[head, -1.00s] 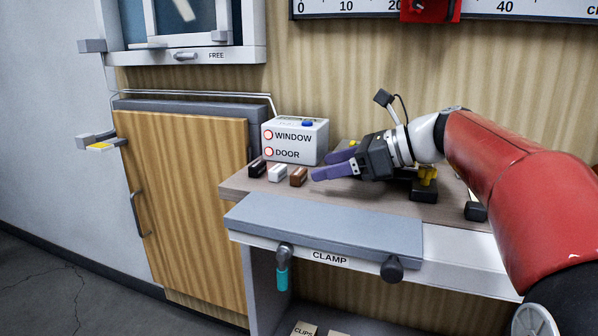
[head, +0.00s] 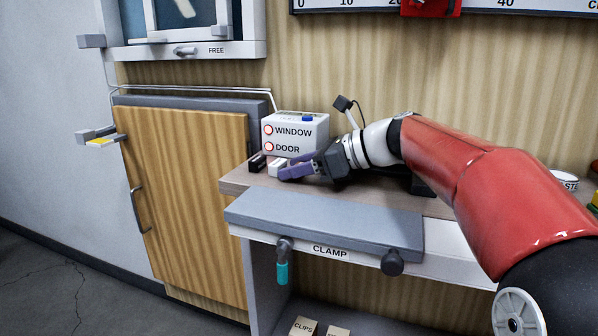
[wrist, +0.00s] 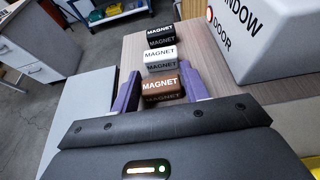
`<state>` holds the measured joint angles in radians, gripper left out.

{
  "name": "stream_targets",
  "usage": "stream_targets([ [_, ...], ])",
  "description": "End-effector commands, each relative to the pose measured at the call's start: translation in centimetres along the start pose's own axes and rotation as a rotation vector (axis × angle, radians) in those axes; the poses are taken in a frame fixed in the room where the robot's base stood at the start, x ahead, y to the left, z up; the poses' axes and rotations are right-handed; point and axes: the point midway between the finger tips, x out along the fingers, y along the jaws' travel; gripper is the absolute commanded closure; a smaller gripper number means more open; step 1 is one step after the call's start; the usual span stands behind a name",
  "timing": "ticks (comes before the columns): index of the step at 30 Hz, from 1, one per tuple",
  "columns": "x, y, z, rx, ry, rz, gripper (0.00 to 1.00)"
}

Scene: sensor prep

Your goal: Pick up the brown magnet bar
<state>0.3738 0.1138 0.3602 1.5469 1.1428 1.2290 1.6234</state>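The brown magnet bar (wrist: 163,88) lies on the counter in the wrist view, labelled MAGNET. My gripper (wrist: 158,90) is open, with one purple finger on each side of the brown bar. I cannot tell whether the fingers touch it. In the head view my gripper (head: 292,170) covers the brown bar. A white magnet bar (wrist: 160,56) and a black magnet bar (wrist: 160,36) lie in a row beyond it; the white bar (head: 275,167) and black bar (head: 257,162) also show in the head view.
The white WINDOW/DOOR box (head: 296,134) stands just behind the bars, close to my gripper. The grey clamp plate (head: 325,225) lies along the counter's front edge. The wooden door panel (head: 190,200) is to the left.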

Motion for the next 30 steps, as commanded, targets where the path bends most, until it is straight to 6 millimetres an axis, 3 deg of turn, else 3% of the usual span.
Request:
stream_targets([
  [1, 0.0, 0.0, 0.0, 0.000, 0.000, 0.000, 0.62],
  [7, 0.0, 0.0, 0.0, 0.000, 0.000, 0.000, 0.86],
  [17, -0.2, -0.1, 0.5, 0.000, 0.000, 0.000, 0.86],
  [30, -1.4, -0.4, 3.7, -0.001, 0.000, 0.000, 0.86],
])
